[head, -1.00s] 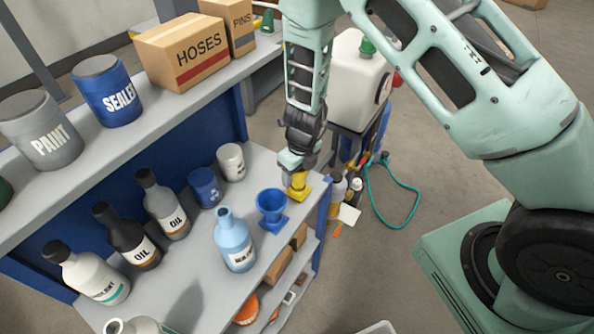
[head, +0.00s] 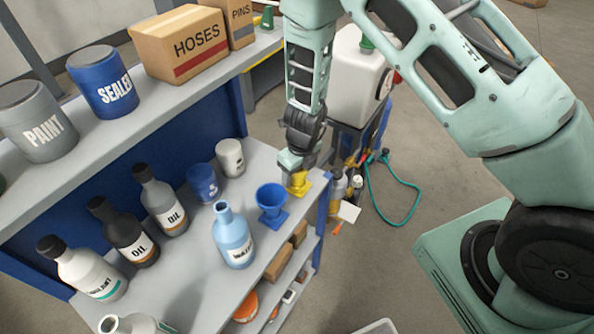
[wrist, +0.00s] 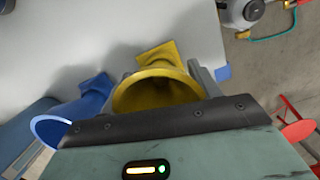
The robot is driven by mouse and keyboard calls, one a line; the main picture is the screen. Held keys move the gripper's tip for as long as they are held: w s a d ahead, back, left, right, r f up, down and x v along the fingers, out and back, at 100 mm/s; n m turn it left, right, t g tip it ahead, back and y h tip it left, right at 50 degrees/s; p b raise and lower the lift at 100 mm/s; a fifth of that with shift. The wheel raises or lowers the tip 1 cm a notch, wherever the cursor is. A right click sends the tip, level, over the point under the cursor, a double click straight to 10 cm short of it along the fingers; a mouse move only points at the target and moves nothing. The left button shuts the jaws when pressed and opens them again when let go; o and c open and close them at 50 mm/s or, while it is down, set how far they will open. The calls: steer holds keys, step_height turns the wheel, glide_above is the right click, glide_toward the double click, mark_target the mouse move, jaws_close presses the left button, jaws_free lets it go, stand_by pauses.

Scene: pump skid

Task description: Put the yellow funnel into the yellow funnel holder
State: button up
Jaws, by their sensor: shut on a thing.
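The yellow funnel (wrist: 158,95) is in my gripper (head: 297,168), its wide mouth facing the wrist camera. My gripper is shut on it, with a finger visible beside the rim in the wrist view. The yellow funnel holder (head: 300,191) stands near the right end of the grey bench top, and its yellow base (wrist: 160,54) shows just past the funnel rim in the wrist view. The funnel is directly above or in the holder. Its spout is hidden, so I cannot tell whether it is seated.
A blue funnel (head: 271,197) stands on a blue base just left of the yellow holder. A light blue bottle (head: 233,238) and several oil bottles stand farther left. An upper shelf with a HOSES box (head: 185,46) is behind. A white tank (head: 357,75) stands beyond the bench.

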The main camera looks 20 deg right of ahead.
steer(key=shift+f, duration=0.2)
steer(key=o, duration=1.2)
steer(key=shift+c, duration=0.2)
step_height(320, 180, up, 17)
steer(key=s+p, duration=0.2)
steer(key=p, duration=0.1)
steer(key=shift+d+r, duration=0.15)
steer(key=shift+d, duration=0.3)
